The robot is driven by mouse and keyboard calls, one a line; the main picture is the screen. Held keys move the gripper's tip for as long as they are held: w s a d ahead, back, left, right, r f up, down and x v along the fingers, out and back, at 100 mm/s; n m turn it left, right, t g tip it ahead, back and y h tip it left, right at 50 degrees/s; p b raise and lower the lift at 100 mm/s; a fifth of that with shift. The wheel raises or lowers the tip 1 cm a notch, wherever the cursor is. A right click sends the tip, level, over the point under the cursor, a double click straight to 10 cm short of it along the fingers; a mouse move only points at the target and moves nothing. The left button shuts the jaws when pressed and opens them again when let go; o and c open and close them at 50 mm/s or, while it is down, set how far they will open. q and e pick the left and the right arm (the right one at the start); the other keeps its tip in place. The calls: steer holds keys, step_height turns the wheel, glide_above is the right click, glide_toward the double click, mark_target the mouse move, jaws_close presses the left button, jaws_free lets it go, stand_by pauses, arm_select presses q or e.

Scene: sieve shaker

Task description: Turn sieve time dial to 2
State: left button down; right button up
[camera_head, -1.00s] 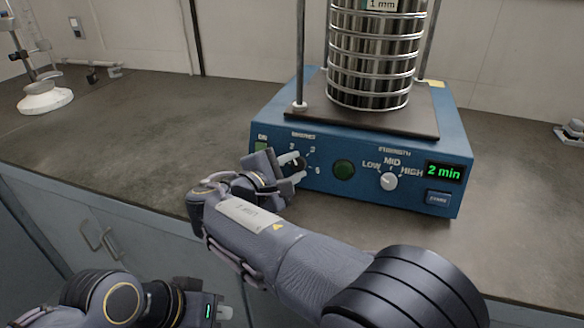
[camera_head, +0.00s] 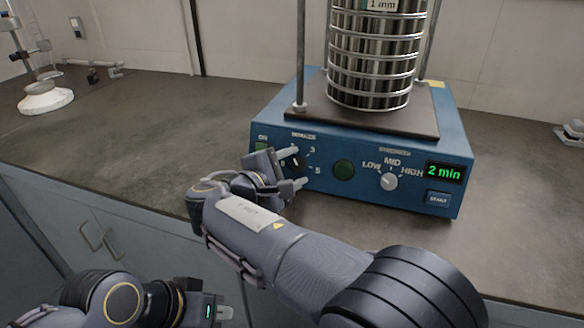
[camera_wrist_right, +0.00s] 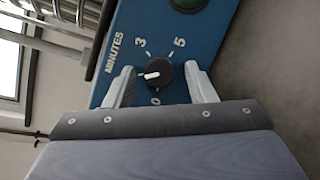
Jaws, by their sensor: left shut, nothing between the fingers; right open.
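The black time dial (camera_head: 298,163) is on the blue front panel of the sieve shaker (camera_head: 385,165), under the minutes label. In the right wrist view the dial (camera_wrist_right: 165,78) has a white pointer directed to the picture's left, between the 3 and the 0; any mark there is hidden. My right gripper (camera_head: 292,168) is open. In the right wrist view its fingers (camera_wrist_right: 160,86) stand on either side of the dial, apparently apart from it. The green display (camera_head: 444,172) reads 2 min. My left gripper (camera_head: 224,313) is shut and empty, low in the head view.
A sieve stack (camera_head: 375,60) stands on the shaker. The bench (camera_head: 150,130) to the left is mostly clear.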

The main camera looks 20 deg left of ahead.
steer(key=shift+s, duration=0.1)
steer(key=p+v, duration=0.1)
steer(key=v, duration=0.6)
steer(key=shift+s+a+r, duration=0.1)
steer(key=shift+s+a, duration=0.05)
steer(key=shift+s, duration=0.15)
